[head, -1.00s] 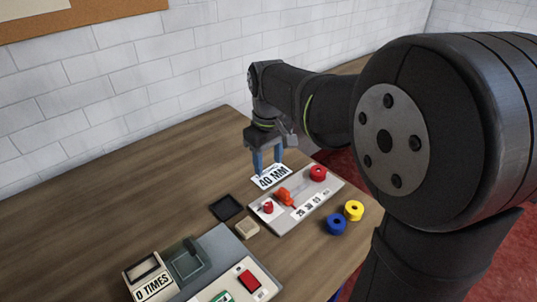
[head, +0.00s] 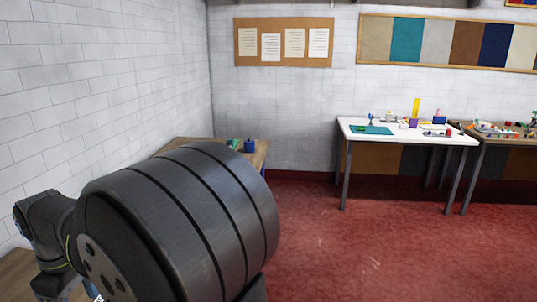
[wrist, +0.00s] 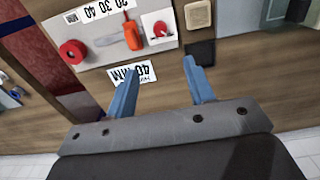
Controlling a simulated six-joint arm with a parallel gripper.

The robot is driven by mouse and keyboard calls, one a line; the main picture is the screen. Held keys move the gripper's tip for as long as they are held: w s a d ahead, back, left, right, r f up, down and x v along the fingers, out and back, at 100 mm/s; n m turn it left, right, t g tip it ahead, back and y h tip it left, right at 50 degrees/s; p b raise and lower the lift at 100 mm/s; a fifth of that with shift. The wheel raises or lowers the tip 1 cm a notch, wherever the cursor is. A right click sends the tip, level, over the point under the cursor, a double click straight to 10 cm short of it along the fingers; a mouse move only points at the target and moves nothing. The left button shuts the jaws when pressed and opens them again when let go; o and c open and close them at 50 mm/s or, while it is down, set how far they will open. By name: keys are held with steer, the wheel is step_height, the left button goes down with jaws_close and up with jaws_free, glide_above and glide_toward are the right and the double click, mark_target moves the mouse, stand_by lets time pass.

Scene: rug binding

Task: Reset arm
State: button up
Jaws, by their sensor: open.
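My gripper (wrist: 160,82) is open and empty in the wrist view, its two blue fingers apart. It is above the wooden table (wrist: 240,82), with the "40 MM" card (wrist: 132,73) lying between and beyond the fingertips. Past the card is a pale board (wrist: 95,45) with a red roll (wrist: 72,51), an orange-handled tool (wrist: 132,35) and a red knob (wrist: 159,28). In the head view my arm fills the lower left, and the gripper's fingers are not clearly visible there.
A black tray (wrist: 201,51) and a tan block (wrist: 198,14) lie beside the board. In the head view, a white table (head: 400,135) with small items stands across the red floor (head: 370,240). A corkboard (head: 284,60) hangs on the wall. Open floor lies between.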

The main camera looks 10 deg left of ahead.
step_height(320, 180, down, 16)
steer(key=shift+f, duration=0.1)
stand_by(0.4)
steer(key=shift+r, duration=0.2)
step_height(320, 180, up, 17)
step_height(320, 180, down, 18)
steer(key=shift+d+r, duration=0.1)
steer(key=shift+r, duration=0.1)
steer(key=shift+r+m, duration=0.15)
steer(key=shift+m, duration=0.65)
steer(key=m, duration=1.1)
steer(key=shift+m, duration=2.3)
